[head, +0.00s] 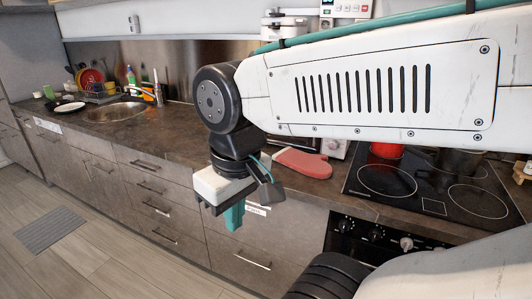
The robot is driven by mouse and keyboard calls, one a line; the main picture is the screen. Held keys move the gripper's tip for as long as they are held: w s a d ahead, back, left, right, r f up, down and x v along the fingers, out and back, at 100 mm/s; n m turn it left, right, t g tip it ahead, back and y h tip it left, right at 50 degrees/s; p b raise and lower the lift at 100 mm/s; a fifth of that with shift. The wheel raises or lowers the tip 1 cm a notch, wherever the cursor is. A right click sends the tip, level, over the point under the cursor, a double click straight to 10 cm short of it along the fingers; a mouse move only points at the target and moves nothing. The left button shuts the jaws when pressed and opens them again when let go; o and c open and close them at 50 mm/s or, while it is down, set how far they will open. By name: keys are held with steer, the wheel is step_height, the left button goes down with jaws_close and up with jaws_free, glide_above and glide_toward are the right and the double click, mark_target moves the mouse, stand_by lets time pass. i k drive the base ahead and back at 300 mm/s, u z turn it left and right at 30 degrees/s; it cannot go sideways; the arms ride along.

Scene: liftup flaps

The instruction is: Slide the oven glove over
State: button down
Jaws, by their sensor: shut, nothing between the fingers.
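The oven glove (303,163) is red with a pale grey cuff. It lies flat on the dark countertop, just left of the black cooktop. Its left part is partly hidden behind my wrist. My gripper (234,216) has teal fingers and points down in front of the counter's front edge, nearer to the camera than the glove and to its left. The fingers are shut with nothing between them. I see no contact with the glove.
The black cooktop (436,190) lies right of the glove, with a red pot (387,150) at its back. An oven with knobs (376,234) sits below. The sink (117,111) and a dish rack are at far left. The counter (178,138) between is clear.

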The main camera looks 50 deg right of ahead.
mark_target(314, 165)
steer(key=u, duration=0.45)
steer(key=i, duration=0.8)
steer(key=z, duration=1.35)
